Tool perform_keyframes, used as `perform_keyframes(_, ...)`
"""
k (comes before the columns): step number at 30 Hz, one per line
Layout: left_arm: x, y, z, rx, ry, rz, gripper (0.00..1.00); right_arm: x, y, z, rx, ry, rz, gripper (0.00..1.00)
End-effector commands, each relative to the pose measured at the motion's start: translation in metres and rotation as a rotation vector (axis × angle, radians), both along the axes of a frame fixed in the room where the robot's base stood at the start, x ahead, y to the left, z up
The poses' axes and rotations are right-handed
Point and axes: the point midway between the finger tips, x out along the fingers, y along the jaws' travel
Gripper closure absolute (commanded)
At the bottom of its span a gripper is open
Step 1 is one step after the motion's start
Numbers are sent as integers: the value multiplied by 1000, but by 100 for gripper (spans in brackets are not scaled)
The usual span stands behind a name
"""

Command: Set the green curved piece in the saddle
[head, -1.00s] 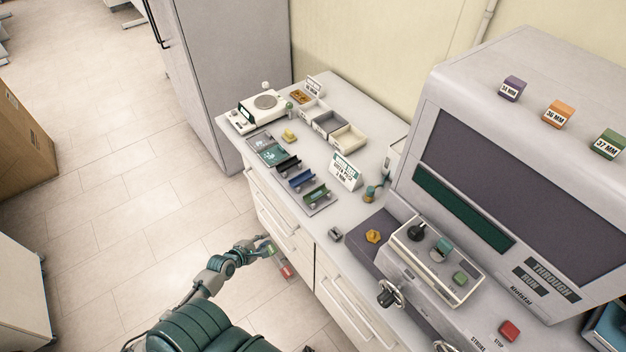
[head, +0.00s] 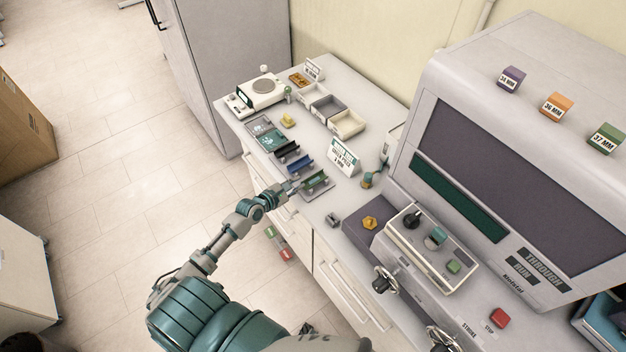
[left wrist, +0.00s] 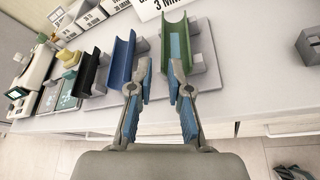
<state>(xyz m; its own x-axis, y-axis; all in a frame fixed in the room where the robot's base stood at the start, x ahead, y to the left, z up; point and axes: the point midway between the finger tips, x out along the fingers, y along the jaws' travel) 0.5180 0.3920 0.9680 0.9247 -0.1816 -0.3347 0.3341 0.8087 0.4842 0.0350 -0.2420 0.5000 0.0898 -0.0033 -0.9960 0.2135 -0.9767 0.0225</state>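The green curved piece (head: 316,183) is a half-round trough on a grey stand at the table's front edge. In the left wrist view, the green piece (left wrist: 176,38) lies lengthwise ahead of the fingers. My left gripper (head: 293,186) is at the table edge beside it. In the left wrist view, the left gripper (left wrist: 157,76) is open and empty; its right finger overlaps the green piece's left side, its left finger is near the blue piece. I cannot tell whether they touch. A small grey notched block (head: 333,219) may be the saddle. My right gripper is not in view.
Blue (head: 300,163) and black (head: 287,150) troughs stand left of the green one. A white sign (head: 343,157) stands behind. A large grey machine (head: 480,160) with a control box (head: 433,249) fills the right.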

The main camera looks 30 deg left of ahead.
Motion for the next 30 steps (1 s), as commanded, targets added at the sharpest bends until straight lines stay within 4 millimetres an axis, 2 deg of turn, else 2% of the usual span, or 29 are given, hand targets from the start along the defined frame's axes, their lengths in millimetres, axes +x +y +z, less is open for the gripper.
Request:
perform_keyframes(9, 41, -13, -9, 2, 0, -1, 82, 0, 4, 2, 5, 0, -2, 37)
perform_keyframes(12, 48, -13, -13, 1, 0, -1, 82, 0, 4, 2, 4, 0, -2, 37)
perform_keyframes(19, 49, -12, -13, 0, 0, 0, 82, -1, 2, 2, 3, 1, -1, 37)
perform_keyframes(20, 49, -13, -13, 0, 0, 0, 87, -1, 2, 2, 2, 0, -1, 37)
perform_keyframes(21, 49, -13, -13, 0, 0, 0, 97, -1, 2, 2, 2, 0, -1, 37)
perform_keyframes(22, 49, -13, -13, 0, 0, 0, 100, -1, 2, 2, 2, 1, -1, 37)
perform_keyframes(30, 49, -12, -14, 2, 1, 1, 100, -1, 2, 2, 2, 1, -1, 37)
